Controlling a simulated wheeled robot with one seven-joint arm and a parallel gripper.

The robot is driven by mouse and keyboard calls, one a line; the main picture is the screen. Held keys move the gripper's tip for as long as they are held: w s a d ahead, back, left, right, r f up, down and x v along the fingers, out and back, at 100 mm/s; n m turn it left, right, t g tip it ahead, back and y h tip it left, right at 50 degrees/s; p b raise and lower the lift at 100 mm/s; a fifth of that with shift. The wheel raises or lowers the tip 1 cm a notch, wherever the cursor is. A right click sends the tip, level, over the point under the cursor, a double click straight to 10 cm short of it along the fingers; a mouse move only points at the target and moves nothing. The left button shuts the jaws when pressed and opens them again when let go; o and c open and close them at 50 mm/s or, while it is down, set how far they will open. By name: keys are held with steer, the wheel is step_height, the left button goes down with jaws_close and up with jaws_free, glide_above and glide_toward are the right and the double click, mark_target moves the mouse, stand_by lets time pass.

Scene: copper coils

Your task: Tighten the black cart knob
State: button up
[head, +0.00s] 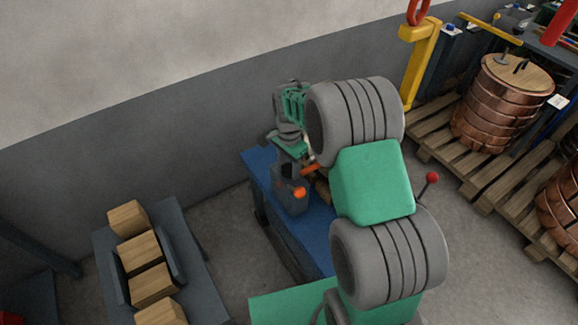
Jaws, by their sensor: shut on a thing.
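A blue cart (285,240) stands against the wall, partly behind my grey and green arm. A dark grey block (293,203) with orange parts sits on its top near the far left end. My gripper (289,158) points down over this block, at the far end of my arm. A small black knob (287,170) shows at the top of the block, under my gripper. My gripper is shut on the black knob; its fingertips are small and hard to make out. My arm hides the right part of the cart.
A dark rack (188,238) with several wooden blocks (139,250) stands at the lower left. Copper coils (488,112) stand on wooden pallets (432,150) at the right, by a yellow post (418,70). A red ball handle (432,178) shows beside my arm. Grey floor is bare between rack and cart.

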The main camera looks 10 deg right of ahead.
mark_target(289, 168)
steer(key=shift+m, duration=0.3)
steer(key=o, duration=1.4)
step_height(289, 168, up, 8)
steer(key=shift+f, duration=0.1)
